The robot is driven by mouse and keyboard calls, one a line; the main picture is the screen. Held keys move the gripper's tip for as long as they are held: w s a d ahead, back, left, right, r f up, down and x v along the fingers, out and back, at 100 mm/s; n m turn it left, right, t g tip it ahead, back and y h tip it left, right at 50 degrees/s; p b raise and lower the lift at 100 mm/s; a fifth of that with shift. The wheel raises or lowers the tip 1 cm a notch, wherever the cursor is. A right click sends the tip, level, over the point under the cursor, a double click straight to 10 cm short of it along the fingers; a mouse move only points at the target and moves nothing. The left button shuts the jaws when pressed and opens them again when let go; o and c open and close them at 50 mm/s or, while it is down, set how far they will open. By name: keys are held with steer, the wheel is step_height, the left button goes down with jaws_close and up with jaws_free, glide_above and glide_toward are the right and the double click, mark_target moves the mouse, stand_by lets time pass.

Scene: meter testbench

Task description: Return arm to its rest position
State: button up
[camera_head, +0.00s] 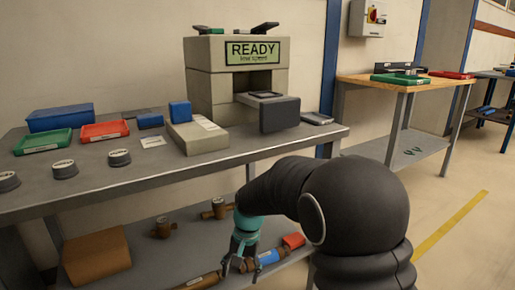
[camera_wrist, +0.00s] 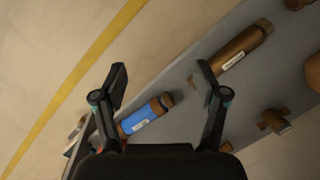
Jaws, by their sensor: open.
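My gripper (camera_wrist: 162,78) is open and empty in the wrist view, with its two fingers spread wide. In the head view my gripper (camera_head: 238,266) hangs low over the bench's lower shelf (camera_head: 185,255), with the arm bent down in front of the bench. A brown cylinder with a blue band (camera_wrist: 146,114) lies on the shelf below the space between the fingers. It also shows in the head view (camera_head: 268,258), right beside the gripper. Another brown cylinder with a white label (camera_wrist: 242,48) lies beyond the right finger. I cannot tell whether the fingers touch either one.
The upper worktop (camera_head: 170,165) carries trays, round meters and a grey testbench (camera_head: 236,85) reading READY. Brown fittings (camera_head: 163,228) and a brown box (camera_head: 97,255) are on the lower shelf. A wooden-topped table (camera_head: 395,84) stands behind right. Floor at right is clear, with a yellow line (camera_head: 450,225).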

steer(key=s+d+r+n+t+h+p, duration=0.1)
steer(key=s+d+r+t+p, duration=0.4)
steer(key=s+d+r, duration=1.5)
steer(key=shift+s+d+r+n+t+h, duration=0.2)
steer(key=shift+s+r+n+t+h, duration=0.15)
steer(key=shift+s+t, duration=0.85)
steer(key=shift+s, duration=0.15)
